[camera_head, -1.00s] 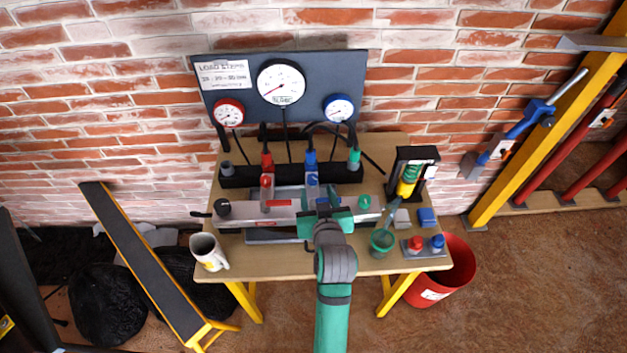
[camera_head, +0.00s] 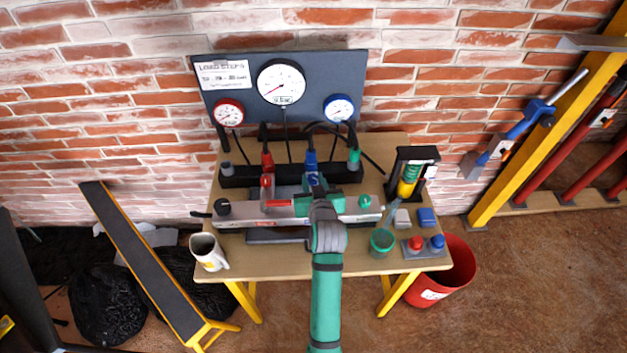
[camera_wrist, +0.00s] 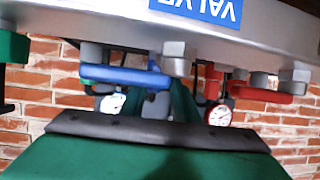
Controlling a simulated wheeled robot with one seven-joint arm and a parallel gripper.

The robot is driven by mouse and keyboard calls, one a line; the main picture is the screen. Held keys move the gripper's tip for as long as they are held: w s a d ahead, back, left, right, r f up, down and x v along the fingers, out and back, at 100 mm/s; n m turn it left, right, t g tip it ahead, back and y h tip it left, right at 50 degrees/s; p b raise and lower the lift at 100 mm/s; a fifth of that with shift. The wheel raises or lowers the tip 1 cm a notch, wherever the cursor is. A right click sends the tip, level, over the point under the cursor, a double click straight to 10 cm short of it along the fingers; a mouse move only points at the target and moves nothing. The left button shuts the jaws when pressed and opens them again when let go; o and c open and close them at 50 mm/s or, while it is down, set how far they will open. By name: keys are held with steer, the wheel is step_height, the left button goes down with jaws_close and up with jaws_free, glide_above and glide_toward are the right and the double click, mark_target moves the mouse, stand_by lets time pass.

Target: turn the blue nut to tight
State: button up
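A blue fitting (camera_head: 311,158), which I take for the blue nut, stands at the middle of the dark rail on the bench, with a black hose above it. More blue (camera_head: 314,179) shows just in front of it, partly covered by my gripper (camera_head: 317,190). My gripper reaches in over the grey valve block (camera_head: 285,213). The wrist view shows a blue lever-like part (camera_wrist: 125,75) under a grey body with a "VALVE" label, and a red one (camera_wrist: 262,95) to its right. My fingertips and any contact with the nut are hidden.
A red fitting (camera_head: 267,160) and a green one (camera_head: 354,160) flank the blue one. The gauge board (camera_head: 240,97) stands behind. A mug (camera_head: 207,251), a green cup (camera_head: 381,241) and a box with red and blue buttons (camera_head: 425,247) stand near the front edge.

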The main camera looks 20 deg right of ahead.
steer(key=c, duration=0.4)
steer(key=shift+a+m+h, duration=0.15)
steer(key=shift+m+h, duration=0.15)
steer(key=shift+w+a+m+g+h, duration=0.15)
steer(key=shift+m+g+h, duration=0.25)
steer(key=shift+m+h, duration=0.45)
steer(key=m+h, duration=0.1)
steer(key=m+g+h, duration=0.2)
steer(key=h, duration=0.1)
steer(key=shift+w+a+m, duration=0.15)
steer(key=shift+a+m, duration=0.1)
steer(key=shift+m, duration=0.1)
steer(key=shift+w+a+m+g+h, duration=0.1)
steer(key=shift+m+g+h, duration=0.6)
steer(key=shift+m+g, duration=0.25)
steer(key=shift+w+a+m+g+h, duration=0.1)
steer(key=shift+m+g+h, duration=0.55)
steer(key=shift+m+g, duration=0.3)
steer(key=shift+d+g, duration=0.1)
steer(key=shift+g, duration=0.2)
steer(key=o, duration=1.1)
steer(key=shift+c, duration=0.2)
